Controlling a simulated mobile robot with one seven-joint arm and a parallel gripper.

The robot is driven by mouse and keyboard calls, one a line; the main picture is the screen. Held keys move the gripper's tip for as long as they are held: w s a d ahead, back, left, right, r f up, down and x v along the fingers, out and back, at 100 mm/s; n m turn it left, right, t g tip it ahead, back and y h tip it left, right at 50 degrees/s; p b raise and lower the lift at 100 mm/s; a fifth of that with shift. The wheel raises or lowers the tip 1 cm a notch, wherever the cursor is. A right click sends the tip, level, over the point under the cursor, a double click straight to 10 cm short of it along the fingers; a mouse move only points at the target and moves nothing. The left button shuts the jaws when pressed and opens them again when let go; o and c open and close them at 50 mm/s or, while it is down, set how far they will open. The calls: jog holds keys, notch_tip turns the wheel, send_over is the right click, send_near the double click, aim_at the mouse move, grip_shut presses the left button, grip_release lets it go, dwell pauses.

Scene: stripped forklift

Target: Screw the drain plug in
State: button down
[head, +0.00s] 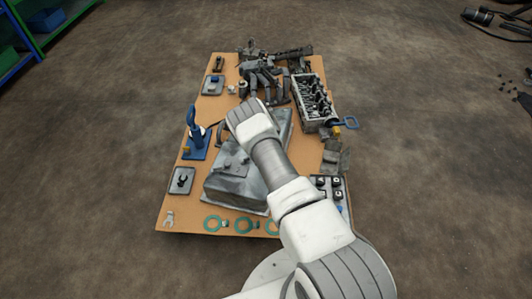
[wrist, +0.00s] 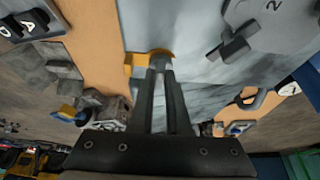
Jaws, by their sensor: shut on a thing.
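My gripper (wrist: 160,64) shows in the wrist view, its two dark fingers nearly together. It is shut on a small brass-coloured piece (wrist: 161,52), apparently the drain plug, mostly hidden between and behind the fingertips. The plug lies against the edge of a large grey metal housing (wrist: 190,62), which looks like an oil pan. I cannot tell whether its thread sits in a hole. In the head view the grey housing (head: 238,185) lies on the table, and my arm crosses over it, hiding the gripper and plug.
A yellow block (wrist: 133,63) is just left of the fingertips.

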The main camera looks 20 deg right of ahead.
jog(key=shift+r, duration=0.1)
jog(key=c, duration=0.9)
grip_release()
jog(key=p+v, duration=0.7)
jog(key=v, duration=1)
jog(key=shift+r, duration=0.25)
